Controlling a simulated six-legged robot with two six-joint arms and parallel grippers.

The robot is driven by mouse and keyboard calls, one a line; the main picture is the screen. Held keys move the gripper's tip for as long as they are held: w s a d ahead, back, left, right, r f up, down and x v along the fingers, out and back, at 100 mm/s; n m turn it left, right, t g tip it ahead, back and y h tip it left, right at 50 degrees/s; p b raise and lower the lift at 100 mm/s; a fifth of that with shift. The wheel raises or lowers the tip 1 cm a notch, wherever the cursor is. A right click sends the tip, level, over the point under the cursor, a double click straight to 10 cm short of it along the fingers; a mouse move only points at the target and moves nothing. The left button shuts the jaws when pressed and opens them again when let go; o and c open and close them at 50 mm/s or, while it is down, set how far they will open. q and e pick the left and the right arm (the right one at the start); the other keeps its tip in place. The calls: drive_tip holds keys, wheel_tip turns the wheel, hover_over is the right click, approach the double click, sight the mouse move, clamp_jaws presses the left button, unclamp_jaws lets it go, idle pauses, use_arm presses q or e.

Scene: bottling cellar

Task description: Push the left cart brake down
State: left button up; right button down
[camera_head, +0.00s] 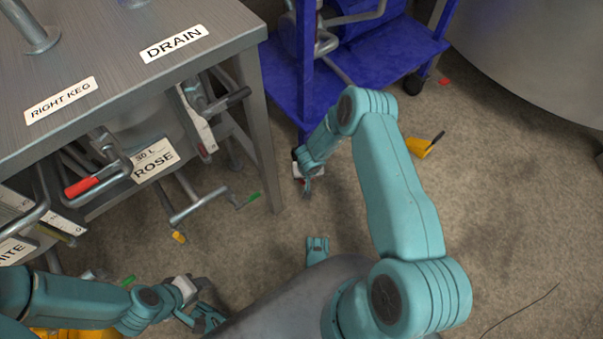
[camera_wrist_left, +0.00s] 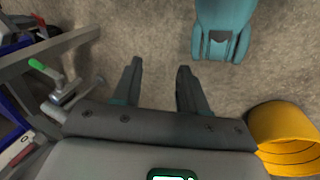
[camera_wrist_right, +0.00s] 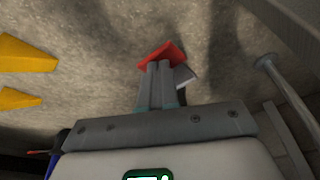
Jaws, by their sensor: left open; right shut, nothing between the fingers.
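A red brake pedal (camera_wrist_right: 170,50) shows in the right wrist view, right at the tips of my right gripper (camera_wrist_right: 160,65). The gripper is shut with nothing held. Its fingertips overlap the pedal in the picture; I cannot tell whether they touch it. In the head view my right gripper (camera_head: 306,186) is low by the near left corner of the blue cart (camera_head: 280,78), where my arm largely hides that caster. Another red pedal (camera_head: 444,81) lies beside the cart's right wheel. My left gripper (camera_wrist_left: 157,72) is open and empty above the floor, far from the cart.
A yellow wedge (camera_head: 418,147) with a black handle lies on the floor right of my right arm. The floor at right is mostly clear.

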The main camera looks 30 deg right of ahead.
use_arm(q)
drive_tip(key=shift+w+a+f+t+b, duration=0.1)
drive_tip(key=shift+w+f+t+b, duration=0.2)
drive_tip(key=shift+w+f+b, duration=0.5)
use_arm(e)
drive_tip(key=shift+f, duration=1.15)
use_arm(q)
drive_tip(key=shift+s, duration=0.15)
use_arm(e)
wheel_tip(320, 180, up, 6)
drive_tip(key=p, duration=0.5)
drive_tip(key=shift+r, duration=0.15)
use_arm(q)
wheel_tip(320, 180, up, 5)
drive_tip(key=shift+r, duration=0.1)
